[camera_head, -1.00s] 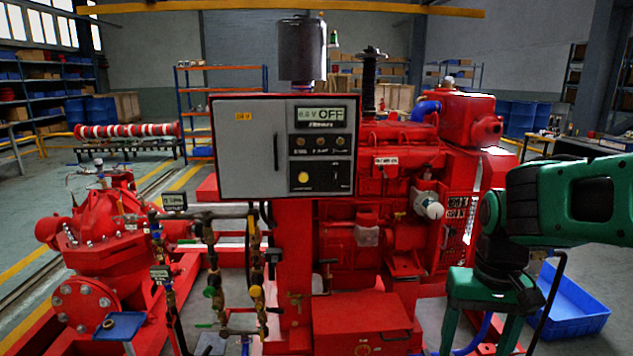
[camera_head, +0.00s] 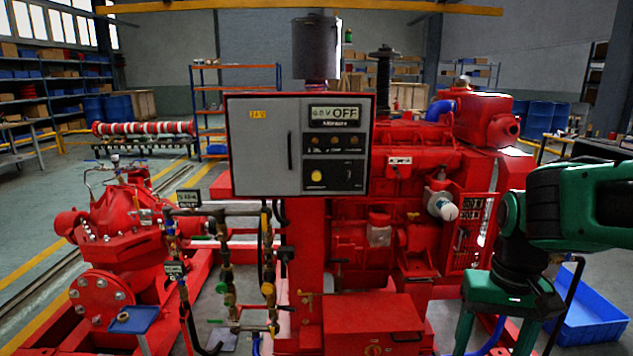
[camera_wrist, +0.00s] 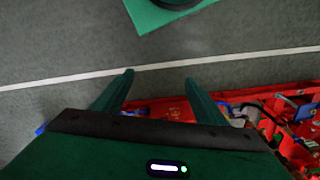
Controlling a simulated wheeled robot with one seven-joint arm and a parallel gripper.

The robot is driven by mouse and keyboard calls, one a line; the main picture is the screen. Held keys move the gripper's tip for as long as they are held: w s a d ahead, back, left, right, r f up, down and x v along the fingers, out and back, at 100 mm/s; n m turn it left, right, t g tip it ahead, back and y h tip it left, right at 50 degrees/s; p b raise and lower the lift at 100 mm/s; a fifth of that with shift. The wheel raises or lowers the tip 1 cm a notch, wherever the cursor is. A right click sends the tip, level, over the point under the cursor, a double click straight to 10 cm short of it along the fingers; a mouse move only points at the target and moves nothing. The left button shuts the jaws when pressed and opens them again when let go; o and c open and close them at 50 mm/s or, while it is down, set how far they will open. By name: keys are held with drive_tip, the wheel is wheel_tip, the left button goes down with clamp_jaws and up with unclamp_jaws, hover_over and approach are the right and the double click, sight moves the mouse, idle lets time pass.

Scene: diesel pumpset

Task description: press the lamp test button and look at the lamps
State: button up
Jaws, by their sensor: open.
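The control panel (camera_head: 262,150) is a grey box with a red frame, in the middle of the head view. Below the display is a row of three small lamps (camera_head: 335,140), which look dull orange and not clearly lit. A yellow round button (camera_head: 316,175) sits lower on the black plate, with a small label under it too blurred to read. My gripper (camera_wrist: 158,85) shows in the wrist view with its two green fingers apart and nothing between them. It points over the floor, away from the panel. In the head view the gripper itself cannot be made out.
A red pump (camera_head: 125,220) stands left of the panel and a red engine (camera_head: 410,165) behind it. Pipes and valves (camera_head: 228,285) hang below the panel's left side. A blue bin (camera_head: 592,310) lies on the floor at the right. A small blue tray (camera_head: 134,320) is at the lower left.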

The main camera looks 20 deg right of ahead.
clamp_jaws()
idle(1.6)
